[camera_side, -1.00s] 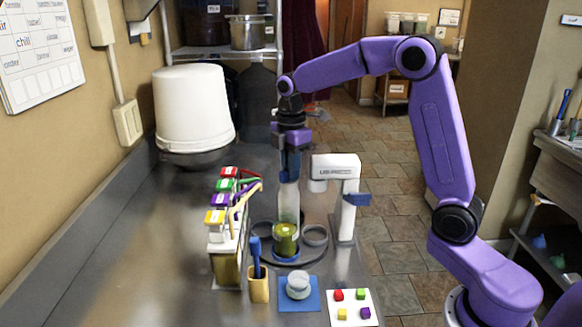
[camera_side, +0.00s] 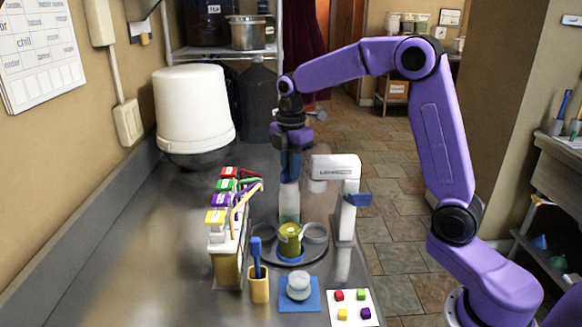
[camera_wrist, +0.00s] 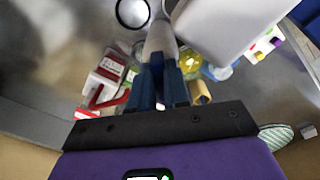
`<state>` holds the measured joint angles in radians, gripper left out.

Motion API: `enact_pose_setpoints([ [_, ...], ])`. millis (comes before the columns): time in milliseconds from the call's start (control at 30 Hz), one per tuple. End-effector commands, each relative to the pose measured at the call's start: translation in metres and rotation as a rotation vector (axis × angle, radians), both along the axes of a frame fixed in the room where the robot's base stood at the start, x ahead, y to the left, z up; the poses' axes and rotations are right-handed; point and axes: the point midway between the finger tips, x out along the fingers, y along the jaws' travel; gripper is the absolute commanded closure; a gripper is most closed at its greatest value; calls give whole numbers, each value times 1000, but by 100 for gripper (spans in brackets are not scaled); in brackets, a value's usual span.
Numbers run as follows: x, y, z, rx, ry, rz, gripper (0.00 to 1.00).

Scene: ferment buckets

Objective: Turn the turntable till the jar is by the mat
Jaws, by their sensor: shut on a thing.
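The dark round turntable (camera_side: 268,257) lies on the steel counter. A gap separates jar and mat. My gripper (camera_side: 290,181) points down behind the jar, shut on the top of a pale upright bottle-like post (camera_side: 289,206). The post's foot is partly hidden by the jar.
A white instrument (camera_side: 347,208) stands close right of the post. A rack with colored tops (camera_side: 228,250) and a tan holder with a blue tool (camera_side: 259,288) stand left. A white card with colored cubes (camera_side: 353,306) lies front right. A white bucket (camera_side: 193,105) is behind left.

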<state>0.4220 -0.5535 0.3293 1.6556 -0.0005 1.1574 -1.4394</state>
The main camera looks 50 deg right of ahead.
Motion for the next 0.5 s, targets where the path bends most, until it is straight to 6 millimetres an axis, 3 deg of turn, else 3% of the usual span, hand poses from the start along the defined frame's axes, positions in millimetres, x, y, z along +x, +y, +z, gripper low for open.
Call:
enact_pose_setpoints([
  [67, 1, 2, 3, 6, -9, 1, 100],
  [100, 1, 2, 3, 6, -9, 1, 74],
  [167, 1, 2, 2, 5, -8, 0, 58],
  [500, 1, 1, 3, 2, -3, 0, 58],
])
